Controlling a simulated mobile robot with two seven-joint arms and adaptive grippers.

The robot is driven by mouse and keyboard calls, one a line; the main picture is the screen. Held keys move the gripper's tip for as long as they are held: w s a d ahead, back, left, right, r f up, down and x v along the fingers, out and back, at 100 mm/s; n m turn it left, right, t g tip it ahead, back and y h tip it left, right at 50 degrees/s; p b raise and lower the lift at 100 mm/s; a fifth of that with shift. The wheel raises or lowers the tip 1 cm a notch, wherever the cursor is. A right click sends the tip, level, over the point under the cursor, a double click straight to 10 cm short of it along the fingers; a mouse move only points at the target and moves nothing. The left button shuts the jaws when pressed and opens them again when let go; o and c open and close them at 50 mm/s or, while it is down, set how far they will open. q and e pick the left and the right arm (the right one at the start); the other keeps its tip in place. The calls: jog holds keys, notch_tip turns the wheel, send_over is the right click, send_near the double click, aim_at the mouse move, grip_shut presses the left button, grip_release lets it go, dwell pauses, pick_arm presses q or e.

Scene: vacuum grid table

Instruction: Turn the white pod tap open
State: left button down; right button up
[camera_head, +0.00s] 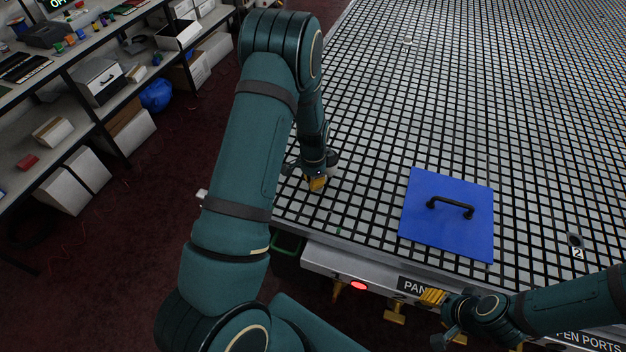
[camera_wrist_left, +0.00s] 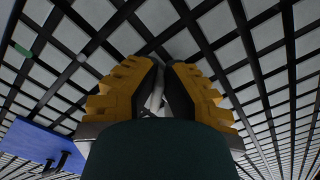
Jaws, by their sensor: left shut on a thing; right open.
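My left gripper (camera_head: 317,183) is low over the grid table near its front left edge. In the left wrist view its yellow fingers (camera_wrist_left: 161,92) are closed on a thin whitish piece (camera_wrist_left: 156,92), seemingly the white pod tap. Only a small part shows between the fingers; its turn angle cannot be told. In the head view the fingers and wrist hide it. My right gripper (camera_head: 435,298) is by the table's front edge at the lower right, open, with nothing visible in it.
A blue panel (camera_head: 420,215) with a black handle (camera_head: 450,207) lies on the grid table (camera_head: 370,130), right of my left gripper. Shelves (camera_head: 85,100) with boxes stand at left. The far grid is mostly clear.

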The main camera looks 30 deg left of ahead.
pick_arm(q)
jog(key=n, duration=0.2)
jog(key=n+b, duration=0.1)
jog(key=n, duration=0.2)
jog(key=shift+s+d, duration=0.2)
jog(key=shift+d, duration=0.2)
jog(key=shift+d+n, duration=0.2)
jog(key=shift+n, duration=0.9)
jog(key=shift+d+n, duration=0.15)
jog(key=shift+n, duration=0.95)
jog(key=c, duration=1.1)
grip_release()
jog(key=shift+o, duration=0.2)
notch_tip(320, 180, up, 12)
